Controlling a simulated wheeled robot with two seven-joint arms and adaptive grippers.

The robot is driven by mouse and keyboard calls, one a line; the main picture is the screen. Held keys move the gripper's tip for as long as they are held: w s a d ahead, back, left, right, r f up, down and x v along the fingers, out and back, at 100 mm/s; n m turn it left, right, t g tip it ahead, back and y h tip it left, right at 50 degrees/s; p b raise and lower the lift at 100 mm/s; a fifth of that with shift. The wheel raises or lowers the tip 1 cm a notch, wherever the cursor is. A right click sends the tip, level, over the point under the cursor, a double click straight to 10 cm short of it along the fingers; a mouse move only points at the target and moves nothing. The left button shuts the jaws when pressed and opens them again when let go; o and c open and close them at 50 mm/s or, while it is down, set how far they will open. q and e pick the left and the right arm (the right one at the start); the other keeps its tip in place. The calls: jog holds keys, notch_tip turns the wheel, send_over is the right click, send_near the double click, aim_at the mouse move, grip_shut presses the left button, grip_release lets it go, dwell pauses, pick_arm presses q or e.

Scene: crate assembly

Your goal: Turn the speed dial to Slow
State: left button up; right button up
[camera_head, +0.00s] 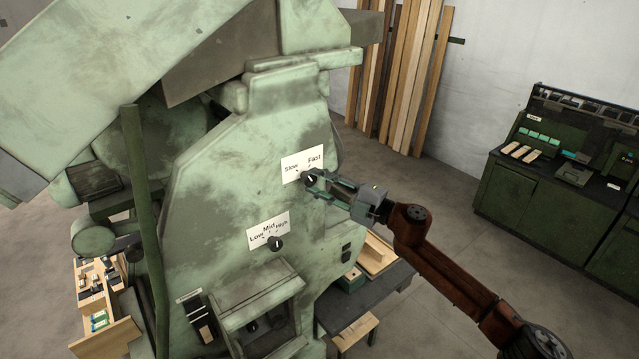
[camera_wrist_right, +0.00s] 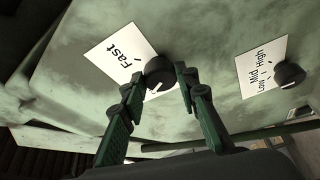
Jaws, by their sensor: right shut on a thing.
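The speed dial (camera_head: 307,178) is a small black round knob on the pale green machine. Its white label (camera_head: 301,163) reads Slow at left and Fast at right. My right gripper (camera_head: 313,180) is at the dial, shut on it, its green fingers on either side. In the right wrist view the dial (camera_wrist_right: 160,73) sits between the fingertips (camera_wrist_right: 157,84), with a light pointer line on its face. I cannot tell for sure which word the pointer marks. The word Fast shows on the label (camera_wrist_right: 118,50) there; Slow is hidden. My left gripper is not in view.
A second black dial (camera_head: 275,243) with a Low, Mid, High label (camera_head: 268,229) is lower on the machine. A dark table (camera_head: 372,302) stands below my right arm. Green cabinets (camera_head: 540,195) are at right, and boards (camera_head: 405,75) lean on the back wall.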

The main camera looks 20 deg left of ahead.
jog(key=shift+r+n+h, duration=0.15)
jog(key=shift+n+h, duration=0.25)
jog(key=shift+n, duration=0.9)
jog(key=shift+a+n+g, duration=0.1)
jog(key=shift+n+g, duration=0.2)
jog(key=o, duration=1.1)
jog(key=shift+o, duration=0.2)
jog(key=shift+d, duration=0.3)
jog(key=v, duration=1.1)
jog(key=shift+s+d, duration=0.2)
jog(key=shift+d, duration=0.1)
